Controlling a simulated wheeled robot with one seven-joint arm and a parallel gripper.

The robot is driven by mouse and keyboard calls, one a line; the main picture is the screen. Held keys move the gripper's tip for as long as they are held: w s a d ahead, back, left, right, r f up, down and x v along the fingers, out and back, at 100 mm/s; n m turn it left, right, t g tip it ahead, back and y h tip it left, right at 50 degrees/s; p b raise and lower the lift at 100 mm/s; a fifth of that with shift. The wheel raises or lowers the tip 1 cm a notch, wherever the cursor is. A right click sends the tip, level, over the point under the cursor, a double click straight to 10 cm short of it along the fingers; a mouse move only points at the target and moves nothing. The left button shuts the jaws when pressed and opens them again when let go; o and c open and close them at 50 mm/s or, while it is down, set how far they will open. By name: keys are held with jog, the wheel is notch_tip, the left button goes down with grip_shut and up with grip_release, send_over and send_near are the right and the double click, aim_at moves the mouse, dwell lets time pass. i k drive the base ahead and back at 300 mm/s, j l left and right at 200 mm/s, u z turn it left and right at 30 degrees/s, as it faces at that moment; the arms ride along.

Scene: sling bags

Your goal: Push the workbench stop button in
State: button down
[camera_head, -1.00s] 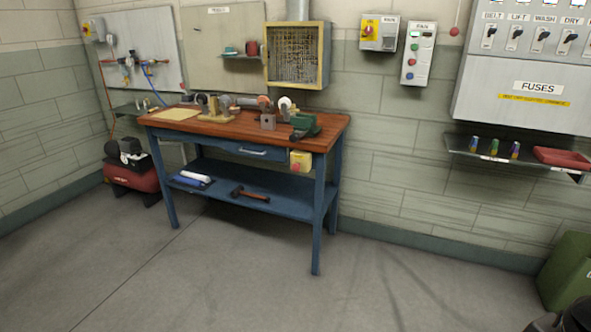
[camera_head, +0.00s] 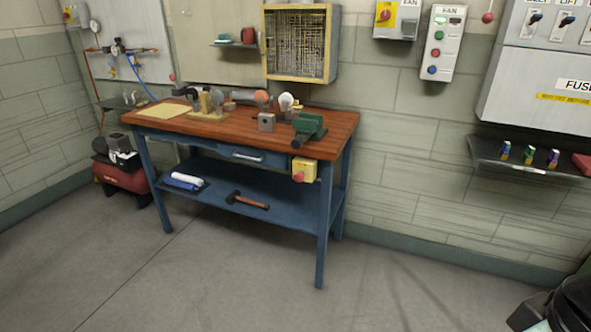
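The workbench (camera_head: 200,128) has a brown wooden top and blue legs. A yellow box (camera_head: 310,170) hangs under the right end of its top, beside the drawer. A red stop button (camera_head: 299,177) sits on the box's left front. At this size I cannot tell how far the button stands out. My gripper's fingers do not show. A dark, rounded part at the bottom right corner looks like part of my arm, well apart from the workbench.
A green vise (camera_head: 309,127) and several tools stand on the bench top. A hammer (camera_head: 247,200) lies on the lower shelf. A red compressor (camera_head: 122,176) stands left of the bench. A wall shelf (camera_head: 490,152) juts out at the right. The floor before the bench is clear.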

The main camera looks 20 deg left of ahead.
aim_at(298, 177)
jog(key=i+j, duration=0.2)
jog(key=i, duration=0.2)
jog(key=i+j, duration=0.2)
jog(key=i, duration=0.2)
jog(key=i+j+u, duration=0.1)
jog(key=i+j, duration=0.15)
jog(key=i, duration=0.15)
jog(key=i+j, duration=0.15)
jog(key=i, duration=0.3)
